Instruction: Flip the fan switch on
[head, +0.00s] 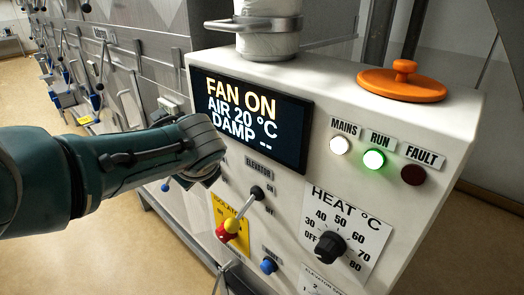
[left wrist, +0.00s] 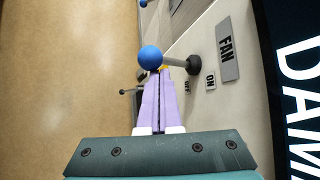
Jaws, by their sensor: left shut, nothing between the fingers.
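An ON mark is below the label. My left gripper (left wrist: 157,72) is shut and empty, its purple fingertips right at the blue ball; I cannot tell whether they touch. In the head view my left wrist covers the fan switch and the fingers. The display (head: 250,115) reads FAN ON, AIR 20 °C, DAMP --. The green RUN light (head: 374,159) is lit. My right gripper is not in view.
On the white panel are the elevator lever (head: 257,193), a red-and-yellow isolator handle (head: 229,228), a HEAT dial (head: 330,246) and a blue knob (head: 268,265). An orange lid (head: 403,78) sits on top. The MAINS light (head: 340,145) is lit; FAULT (head: 413,174) is dark red.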

